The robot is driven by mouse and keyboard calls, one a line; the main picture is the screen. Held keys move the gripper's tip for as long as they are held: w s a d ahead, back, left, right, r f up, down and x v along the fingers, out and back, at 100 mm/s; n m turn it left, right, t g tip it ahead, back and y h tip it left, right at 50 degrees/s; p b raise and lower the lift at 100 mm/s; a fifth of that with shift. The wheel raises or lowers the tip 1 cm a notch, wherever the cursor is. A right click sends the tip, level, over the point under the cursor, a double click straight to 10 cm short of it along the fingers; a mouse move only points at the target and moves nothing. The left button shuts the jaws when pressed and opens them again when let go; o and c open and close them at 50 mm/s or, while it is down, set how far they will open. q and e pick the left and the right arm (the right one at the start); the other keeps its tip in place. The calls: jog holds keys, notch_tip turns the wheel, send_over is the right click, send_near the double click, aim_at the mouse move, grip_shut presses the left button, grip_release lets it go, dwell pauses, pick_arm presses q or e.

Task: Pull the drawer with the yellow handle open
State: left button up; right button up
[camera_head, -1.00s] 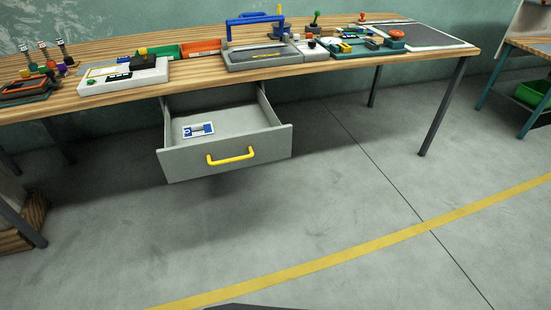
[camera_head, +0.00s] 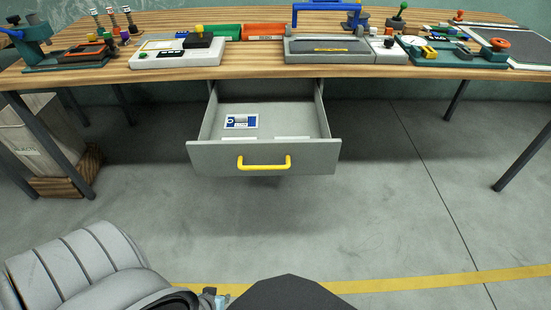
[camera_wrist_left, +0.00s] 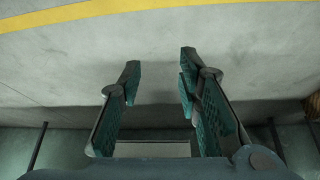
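The grey drawer (camera_head: 215,160) with the yellow handle (camera_head: 264,163) stands pulled out under the wooden workbench, its inside showing. A blue and white card (camera_head: 241,121) lies in it. My left arm comes in at the lower left of the head view, well short of the handle; its gripper is mostly cut off there. In the left wrist view my left gripper (camera_wrist_left: 160,72) has its two teal-padded fingers apart, with nothing between the tips but floor behind. My right gripper is not in view.
The wooden workbench (camera_head: 250,72) carries several devices and bins along its top. Its dark legs stand at both sides, with a wooden crate (camera_head: 62,187) at the left. The floor before the drawer is clear, crossed by a yellow line (camera_head: 400,284).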

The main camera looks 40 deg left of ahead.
aim_at(266, 166)
pick_arm(q)
jog(key=w+a+r+n+t+y, duration=0.1)
jog(key=w+a+r+n+t, duration=0.25)
jog(key=w+r, duration=0.4)
jog(key=w+d+r+n+t+b, duration=0.15)
jog(key=w+r+n+t, duration=0.35)
jog(key=r, duration=0.9)
jog(key=w+d+r+n+t, duration=0.25)
jog(key=w+r+n, duration=0.35)
jog(key=r, duration=0.8)
jog(key=shift+n, duration=0.55)
jog(key=x, duration=1.2)
jog(key=shift+a+f, duration=0.4)
jog(key=shift+w, duration=0.1)
grip_shut()
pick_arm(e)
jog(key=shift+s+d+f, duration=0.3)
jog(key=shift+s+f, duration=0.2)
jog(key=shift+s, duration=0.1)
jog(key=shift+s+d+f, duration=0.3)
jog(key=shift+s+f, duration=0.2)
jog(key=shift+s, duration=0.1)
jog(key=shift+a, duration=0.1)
